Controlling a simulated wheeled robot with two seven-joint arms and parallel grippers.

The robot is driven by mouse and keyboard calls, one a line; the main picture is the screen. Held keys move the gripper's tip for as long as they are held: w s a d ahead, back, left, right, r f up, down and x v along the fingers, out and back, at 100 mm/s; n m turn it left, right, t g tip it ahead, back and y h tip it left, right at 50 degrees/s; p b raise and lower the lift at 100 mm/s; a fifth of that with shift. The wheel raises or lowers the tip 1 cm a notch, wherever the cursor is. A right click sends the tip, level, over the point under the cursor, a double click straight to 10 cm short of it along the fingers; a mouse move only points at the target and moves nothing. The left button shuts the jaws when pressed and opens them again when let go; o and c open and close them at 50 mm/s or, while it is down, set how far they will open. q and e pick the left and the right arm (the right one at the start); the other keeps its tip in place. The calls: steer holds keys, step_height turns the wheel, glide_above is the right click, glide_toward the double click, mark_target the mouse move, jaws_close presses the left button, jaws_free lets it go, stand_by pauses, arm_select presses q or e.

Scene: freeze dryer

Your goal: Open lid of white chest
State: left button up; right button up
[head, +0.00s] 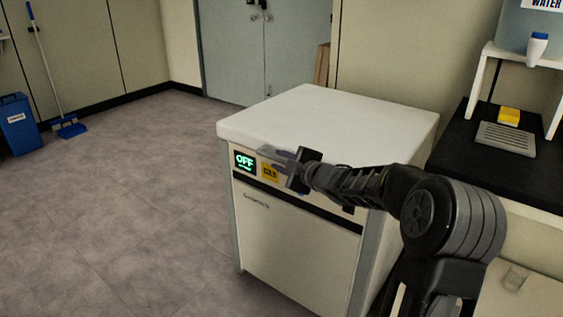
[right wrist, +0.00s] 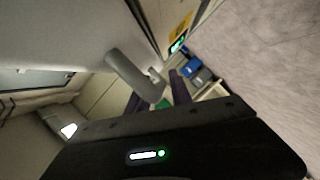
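The white chest (head: 300,230) stands on the floor in the middle of the head view. Its white lid (head: 330,120) lies flat and closed on top. My right gripper (head: 278,160) is at the chest's front, just below the lid's front edge. In the right wrist view, a grey handle (right wrist: 135,75) reaches down between the two dark fingers (right wrist: 157,95), which stand apart. I cannot tell whether they touch it. In the head view my gripper and arm hide part of the front panel. My left gripper does not show.
The chest's front has a lit OFF display (head: 245,162) and a yellow label (head: 270,172). A black-topped counter (head: 480,160) with a white stand is at the right. The floor left of the chest is clear.

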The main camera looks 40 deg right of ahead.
jaws_close()
stand_by(1.1)
